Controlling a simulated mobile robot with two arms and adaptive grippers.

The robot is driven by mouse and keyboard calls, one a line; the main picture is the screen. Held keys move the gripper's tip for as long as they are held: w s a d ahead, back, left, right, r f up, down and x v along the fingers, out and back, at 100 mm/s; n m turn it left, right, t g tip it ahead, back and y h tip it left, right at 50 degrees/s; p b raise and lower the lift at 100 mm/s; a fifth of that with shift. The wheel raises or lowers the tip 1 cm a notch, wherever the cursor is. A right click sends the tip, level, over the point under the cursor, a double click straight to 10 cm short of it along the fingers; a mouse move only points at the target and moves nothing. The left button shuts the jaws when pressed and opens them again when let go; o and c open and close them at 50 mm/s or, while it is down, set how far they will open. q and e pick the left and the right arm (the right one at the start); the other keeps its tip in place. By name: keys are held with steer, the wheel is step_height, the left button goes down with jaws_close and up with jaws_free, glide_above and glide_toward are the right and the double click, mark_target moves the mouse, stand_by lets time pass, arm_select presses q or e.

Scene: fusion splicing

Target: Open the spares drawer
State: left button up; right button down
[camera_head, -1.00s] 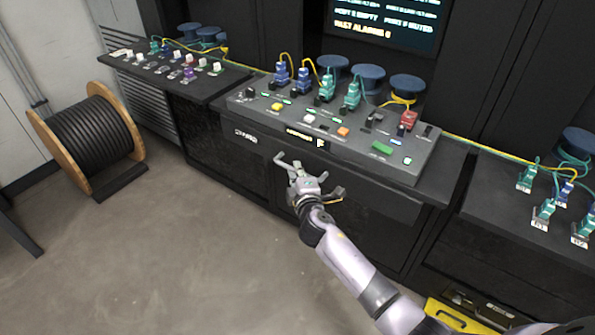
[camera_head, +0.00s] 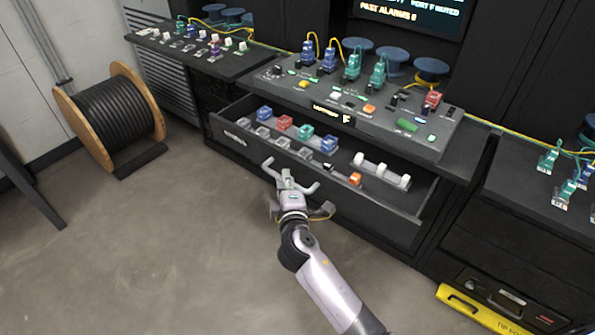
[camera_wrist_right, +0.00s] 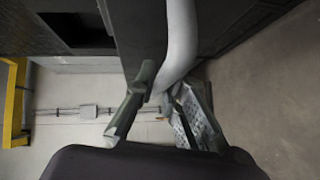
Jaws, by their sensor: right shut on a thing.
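The spares drawer (camera_head: 385,218) is pulled out from the bench, with its inside in view. It holds rows of small connectors: blue, red and teal ones at the left and white and orange ones at the right. My right gripper (camera_head: 288,183) is at the middle of the drawer front, shut on the grey bar handle (camera_head: 305,190). In the right wrist view the pale handle (camera_wrist_right: 180,45) passes between the fingers of the gripper (camera_wrist_right: 160,105). My left gripper is not in view.
The splicing console (camera_head: 350,100) with buttons and plugs stands above the drawer. A cable reel (camera_head: 115,115) is on the floor at the left. A yellow case (camera_head: 480,310) is at the lower right. Open floor lies in front of the drawer.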

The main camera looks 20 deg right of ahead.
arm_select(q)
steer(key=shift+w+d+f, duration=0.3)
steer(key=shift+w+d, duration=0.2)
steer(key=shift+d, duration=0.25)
arm_select(e)
steer(key=s+a, duration=0.2)
steer(key=a, duration=0.1)
steer(key=shift+s, duration=0.2)
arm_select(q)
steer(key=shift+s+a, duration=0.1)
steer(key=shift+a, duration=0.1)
arm_select(e)
steer(key=c, duration=1.7)
jaws_free()
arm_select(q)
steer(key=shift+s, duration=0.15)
arm_select(e)
steer(key=shift+o, duration=0.2)
steer(key=s+a+r, duration=0.1)
steer(key=s, duration=1.1)
steer(key=shift+a+r, duration=0.15)
steer(key=shift+r, duration=0.2)
